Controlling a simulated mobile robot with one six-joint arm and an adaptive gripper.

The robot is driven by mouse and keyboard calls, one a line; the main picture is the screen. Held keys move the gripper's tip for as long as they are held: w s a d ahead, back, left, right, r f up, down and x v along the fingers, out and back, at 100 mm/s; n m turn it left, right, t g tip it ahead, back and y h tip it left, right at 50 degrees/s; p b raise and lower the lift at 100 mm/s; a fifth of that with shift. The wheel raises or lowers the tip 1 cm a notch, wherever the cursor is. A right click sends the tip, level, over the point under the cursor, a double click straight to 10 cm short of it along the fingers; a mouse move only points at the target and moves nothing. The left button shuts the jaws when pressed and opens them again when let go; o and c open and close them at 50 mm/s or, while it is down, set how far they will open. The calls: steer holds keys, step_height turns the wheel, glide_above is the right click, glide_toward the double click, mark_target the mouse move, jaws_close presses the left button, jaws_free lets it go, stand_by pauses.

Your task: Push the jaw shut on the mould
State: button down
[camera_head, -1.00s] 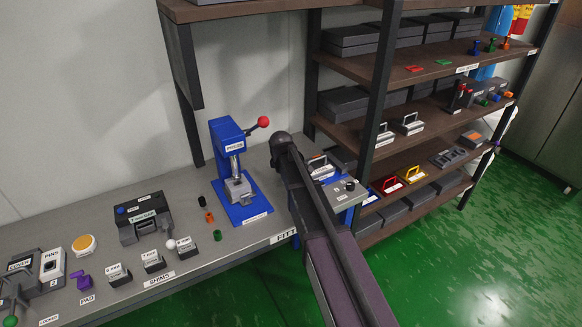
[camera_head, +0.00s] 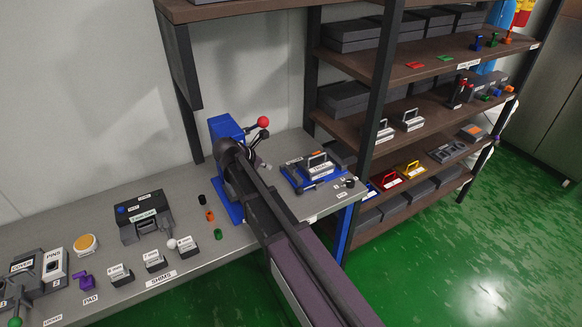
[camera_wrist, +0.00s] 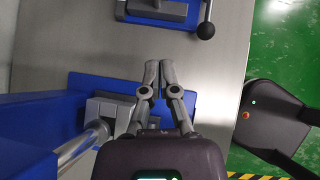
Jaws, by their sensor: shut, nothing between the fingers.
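The blue press (camera_head: 224,128) with a red-knobbed lever stands on the bench. My arm hides most of its base in the head view. In the wrist view the press (camera_wrist: 28,140) is at the left, with its steel ram slanting down to a grey block (camera_wrist: 106,108) on the blue base plate. I cannot tell jaw from mould in that block. In the head view my gripper (camera_head: 262,160) shows small at the press's right side.
A blue-based fixture (camera_head: 312,172) with a handle is to the right on the bench; its black ball lever (camera_wrist: 205,31) shows at the wrist view's top. Small coloured cylinders (camera_head: 210,216) and labelled blocks lie left. A shelf rack (camera_head: 385,110) stands at the right.

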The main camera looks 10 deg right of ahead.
mark_target(293, 168)
steer(key=shift+f, duration=0.1)
steer(key=b+x, duration=0.7)
steer(key=x, duration=0.3)
steer(key=shift+a+f, duration=0.1)
steer(key=d, duration=0.1)
steer(key=w+d, duration=0.1)
steer(key=shift+w+d, duration=0.25)
steer(key=shift+w, duration=0.1)
steer(key=shift+w+d, duration=0.3)
steer(key=shift+d, duration=0.15)
steer(key=shift+a, duration=0.1)
